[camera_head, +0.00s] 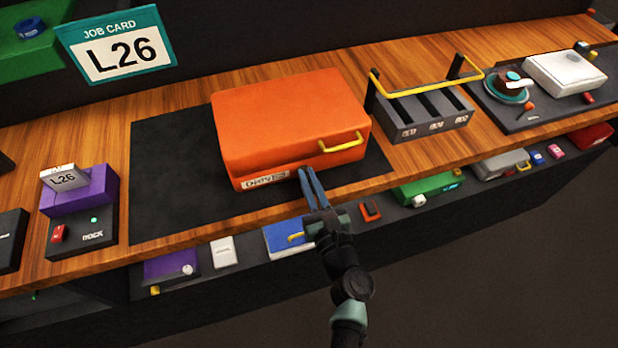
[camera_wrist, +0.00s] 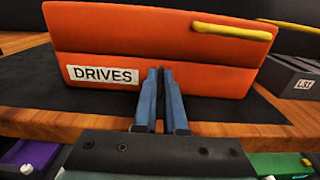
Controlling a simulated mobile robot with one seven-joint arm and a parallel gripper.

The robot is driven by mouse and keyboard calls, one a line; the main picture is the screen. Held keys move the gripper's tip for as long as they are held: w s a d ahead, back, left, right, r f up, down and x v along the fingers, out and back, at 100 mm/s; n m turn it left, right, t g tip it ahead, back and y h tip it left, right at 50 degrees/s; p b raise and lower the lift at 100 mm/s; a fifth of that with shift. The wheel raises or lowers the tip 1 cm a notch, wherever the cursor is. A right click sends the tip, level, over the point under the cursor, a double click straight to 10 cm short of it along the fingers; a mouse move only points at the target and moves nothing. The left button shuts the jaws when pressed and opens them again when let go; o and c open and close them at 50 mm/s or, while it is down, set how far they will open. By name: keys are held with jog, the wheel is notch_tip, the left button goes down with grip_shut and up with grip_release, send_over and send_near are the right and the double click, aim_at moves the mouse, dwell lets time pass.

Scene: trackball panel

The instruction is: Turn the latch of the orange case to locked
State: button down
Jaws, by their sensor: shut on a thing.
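The orange case (camera_head: 285,118) lies closed on a dark mat, with a yellow handle (camera_head: 343,143) at the right of its front. In the wrist view the case (camera_wrist: 205,80) shows a white DRIVES label (camera_wrist: 102,75) left of my fingers. My gripper (camera_head: 306,173) reaches the case's lower front edge, right of the label. In the wrist view my gripper (camera_wrist: 160,72) has its blue fingers close together against the case front, shut on the latch. The latch is hidden by the fingers, so its position cannot be seen.
A grey slotted rack (camera_head: 430,112) with a yellow rail (camera_head: 425,92) stands right of the case. A purple block (camera_head: 80,190) with an L26 card is at the left. Several small items line the lower ledge. The dark mat (camera_head: 165,180) is bare left of the case.

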dwell(0.4)
jog(key=n+b, duration=0.3)
jog(key=shift+a+f, duration=0.1)
jog(key=shift+f, duration=0.15)
jog(key=n+b, duration=0.1)
jog(key=n, duration=0.1)
jog(key=n+b, duration=0.3)
jog(key=n, duration=0.1)
jog(key=shift+s+a+f, duration=0.15)
jog(key=shift+a, duration=0.1)
jog(key=n+b, duration=0.4)
jog(key=n, duration=0.1)
jog(key=shift+a+f+b, duration=0.1)
jog(key=shift+f+b, duration=0.1)
jog(key=shift+b, duration=0.1)
jog(key=shift+n+b, duration=1.4)
jog(key=shift+n, duration=0.5)
jog(key=c, duration=1)
grip_release()
